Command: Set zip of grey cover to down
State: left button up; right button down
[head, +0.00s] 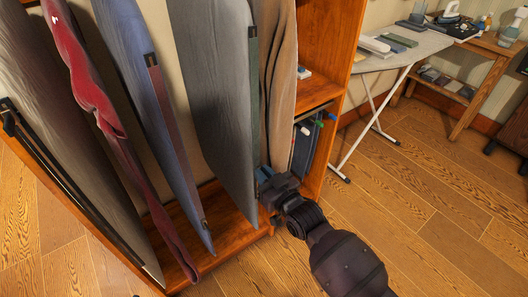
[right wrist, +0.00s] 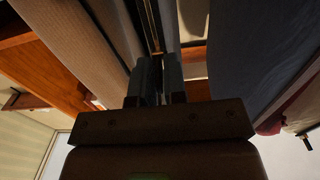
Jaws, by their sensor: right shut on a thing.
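The grey cover (head: 212,85) hangs in the wooden closet, with a dark zip strip (head: 252,100) down its front edge. My right gripper (head: 265,178) is low on this edge, close to the lower part of the strip. In the right wrist view its two fingers (right wrist: 153,80) are close together at the end of a narrow strip with a thin gold line (right wrist: 154,25). The gripper is shut on the zip pull, which the fingers hide. My left gripper is not in view.
A blue cover (head: 150,90), a red garment (head: 88,90) and a pale grey cover with a black zip (head: 50,130) hang to the left. A beige garment (head: 280,80) hangs close on the right. An ironing board (head: 400,48) stands farther right. The wooden floor (head: 420,215) is clear at front right.

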notch_tip(320, 180, down, 9)
jog(key=b, duration=0.3)
jog(key=shift+f, duration=0.15)
jog(key=c, duration=1.3)
grip_release()
jog(key=shift+d, duration=0.1)
